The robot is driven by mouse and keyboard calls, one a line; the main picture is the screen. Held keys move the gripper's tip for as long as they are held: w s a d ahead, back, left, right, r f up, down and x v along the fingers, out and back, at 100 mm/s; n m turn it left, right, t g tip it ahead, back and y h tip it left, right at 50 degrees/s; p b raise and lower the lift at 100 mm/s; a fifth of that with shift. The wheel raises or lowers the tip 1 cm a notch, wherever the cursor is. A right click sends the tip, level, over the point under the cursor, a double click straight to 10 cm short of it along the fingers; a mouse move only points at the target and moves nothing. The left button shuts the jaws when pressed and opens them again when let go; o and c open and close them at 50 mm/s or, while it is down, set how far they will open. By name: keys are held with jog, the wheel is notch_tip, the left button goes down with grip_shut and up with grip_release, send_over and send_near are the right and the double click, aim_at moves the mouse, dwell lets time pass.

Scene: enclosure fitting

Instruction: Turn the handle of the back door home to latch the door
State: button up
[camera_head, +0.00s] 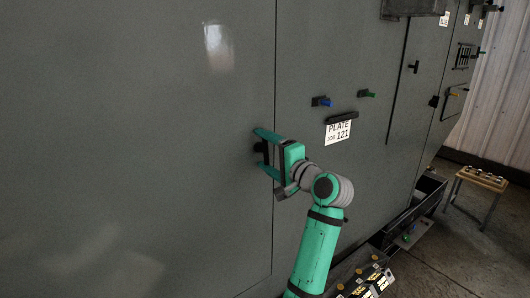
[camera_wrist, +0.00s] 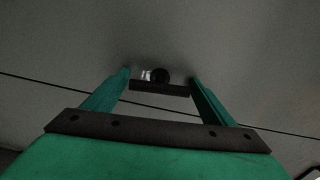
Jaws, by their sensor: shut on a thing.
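The back door (camera_head: 130,130) is a large flat grey panel filling the left of the head view, with a thin upright seam at its right side. Its small black handle (camera_head: 262,149) is close to that seam and partly hidden by my green gripper (camera_head: 261,152). In the wrist view the handle (camera_wrist: 160,88) is a dark bar with a round hub behind it. The bar spans the space between the two fingertips of my gripper (camera_wrist: 160,85), which are shut on its ends. The door face (camera_wrist: 230,45) lies just beyond the fingertips.
A dark open bin (camera_head: 428,190) and a small wooden table (camera_head: 483,180) stand at the right. Clear floor (camera_head: 470,240) shows there.

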jog(key=shift+d+r+m, duration=0.1)
jog(key=shift+d+m, duration=0.05)
jog(key=shift+m, duration=0.45)
jog(key=o, duration=1)
jog(key=v, duration=1)
jog(key=shift+s+d, duration=0.2)
jog(key=shift+s, duration=0.15)
